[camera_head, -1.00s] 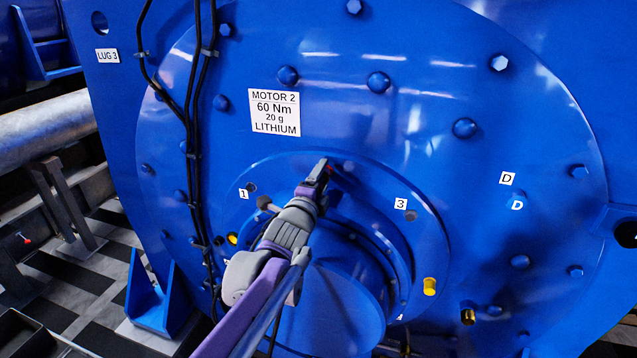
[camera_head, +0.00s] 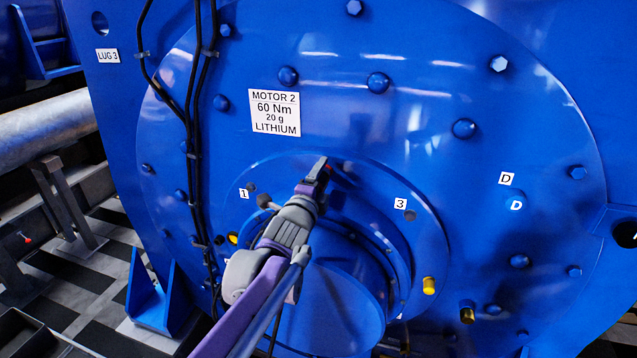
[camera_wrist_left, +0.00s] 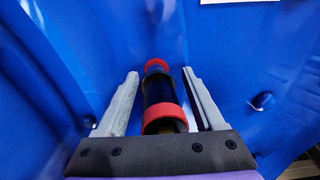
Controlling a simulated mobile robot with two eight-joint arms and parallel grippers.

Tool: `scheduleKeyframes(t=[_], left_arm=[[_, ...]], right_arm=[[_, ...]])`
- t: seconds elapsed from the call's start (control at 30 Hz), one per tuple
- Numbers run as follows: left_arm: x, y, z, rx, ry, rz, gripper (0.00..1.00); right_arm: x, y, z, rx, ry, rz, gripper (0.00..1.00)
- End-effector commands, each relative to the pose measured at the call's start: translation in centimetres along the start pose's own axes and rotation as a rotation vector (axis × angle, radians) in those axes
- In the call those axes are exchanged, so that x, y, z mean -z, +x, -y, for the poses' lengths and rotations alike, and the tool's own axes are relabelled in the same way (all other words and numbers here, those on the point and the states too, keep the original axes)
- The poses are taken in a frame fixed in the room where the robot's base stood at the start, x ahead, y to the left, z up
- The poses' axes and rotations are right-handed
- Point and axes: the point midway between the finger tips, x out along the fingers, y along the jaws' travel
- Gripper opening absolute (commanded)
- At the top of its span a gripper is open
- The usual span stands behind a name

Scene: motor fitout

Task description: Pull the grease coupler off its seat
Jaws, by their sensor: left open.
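The grease coupler (camera_wrist_left: 159,92) shows in the left wrist view as a dark cylinder with red rings at both ends, against the blue motor face. My left gripper (camera_wrist_left: 160,85) is open, with one grey finger on each side of the coupler and a visible gap to each. In the head view my left gripper (camera_head: 320,172) reaches to the upper part of the round flange (camera_head: 425,235). Only a small red bit of the coupler (camera_head: 329,168) shows there, beside the fingertips. The seat is hidden behind the coupler. My right gripper is in neither view.
The motor face carries a white plate (camera_head: 274,113) reading MOTOR 2, several blue bolts, and labels 1 and 3. Black cables (camera_head: 193,130) run down at the left. Yellow caps (camera_head: 429,286) stick out at the lower right of the flange.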

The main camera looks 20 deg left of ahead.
Motion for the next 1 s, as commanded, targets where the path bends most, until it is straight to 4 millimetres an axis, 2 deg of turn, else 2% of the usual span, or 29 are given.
scheduleKeyframes(t=[0.37,0.47,0.77,1.0], left_arm=[[0.00,0.01,0.00,0.000,-0.001,0.000,0.70],[0.00,0.01,0.00,0.000,-0.001,0.000,0.55],[0.00,0.02,0.05,0.001,0.000,0.000,0.01],[0.01,0.04,0.18,0.004,0.000,-0.001,0.00]], right_arm=[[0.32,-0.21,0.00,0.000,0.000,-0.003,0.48],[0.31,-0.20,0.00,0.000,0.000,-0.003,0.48],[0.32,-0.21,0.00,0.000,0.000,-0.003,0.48],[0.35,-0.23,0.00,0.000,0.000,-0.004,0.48]])
